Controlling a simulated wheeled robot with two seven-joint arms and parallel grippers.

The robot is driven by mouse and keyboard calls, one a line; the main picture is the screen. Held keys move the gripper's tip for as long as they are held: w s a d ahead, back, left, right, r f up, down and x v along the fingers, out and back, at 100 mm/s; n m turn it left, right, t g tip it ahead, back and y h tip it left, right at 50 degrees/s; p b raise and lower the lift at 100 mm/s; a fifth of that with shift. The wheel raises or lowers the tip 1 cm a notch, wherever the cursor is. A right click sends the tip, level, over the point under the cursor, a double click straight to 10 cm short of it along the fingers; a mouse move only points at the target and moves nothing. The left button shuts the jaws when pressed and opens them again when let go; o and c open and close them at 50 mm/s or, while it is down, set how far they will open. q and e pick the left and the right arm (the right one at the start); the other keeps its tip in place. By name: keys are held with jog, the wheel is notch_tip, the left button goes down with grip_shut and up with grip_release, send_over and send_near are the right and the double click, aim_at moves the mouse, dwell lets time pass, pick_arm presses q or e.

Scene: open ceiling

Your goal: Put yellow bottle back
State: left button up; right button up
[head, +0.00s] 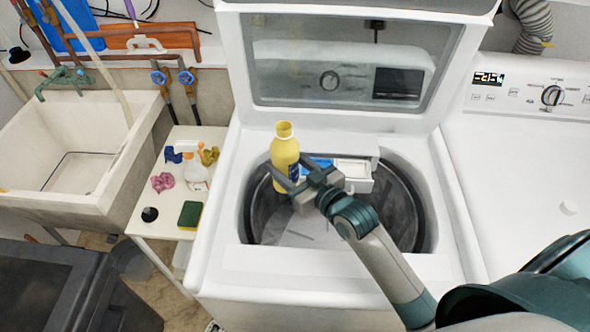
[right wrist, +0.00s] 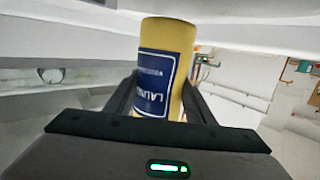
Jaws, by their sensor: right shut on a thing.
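The yellow bottle (head: 285,156) is upright, with its neck open at the top, over the open tub of the white washing machine (head: 213,225). My right gripper (head: 287,183) is shut around its lower body. In the right wrist view the bottle (right wrist: 187,45) stands between the two fingers (right wrist: 158,100), with its blue label facing the camera and appearing upside down. Behind the bottle in the head view is an open detergent drawer (head: 352,170) with a blue part. My left gripper is not in view.
A small white side table (head: 165,222) left of the washer holds a spray bottle (head: 196,174), a sponge (head: 190,214), a black cap (head: 150,214) and crumpled cloths. A sink (head: 112,148) is at the far left. The raised washer lid (head: 420,118) stands behind the tub. A dryer (head: 500,190) is at the right.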

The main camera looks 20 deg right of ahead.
aim_at(295, 160)
jog(key=shift+s+d+r+m+t+h+b, duration=0.15)
jog(key=shift+s+r+m+h+b, duration=0.3)
jog(key=shift+b, duration=0.5)
jog(key=shift+s+a+r+m+t+h+b, duration=0.15)
jog(key=shift+r+m+h+b, duration=0.3)
jog(key=shift+b, duration=0.55)
jog(key=shift+s+d+r+m+t+h+b, duration=0.1)
jog(key=shift+s+r+m+h+b, duration=0.2)
jog(key=shift+r+h+b, duration=0.5)
jog(key=shift+s+d+r+m+h+b, duration=0.15)
jog(key=shift+s+d+m+h+b, duration=0.3)
jog(key=shift+s+d+b, duration=0.2)
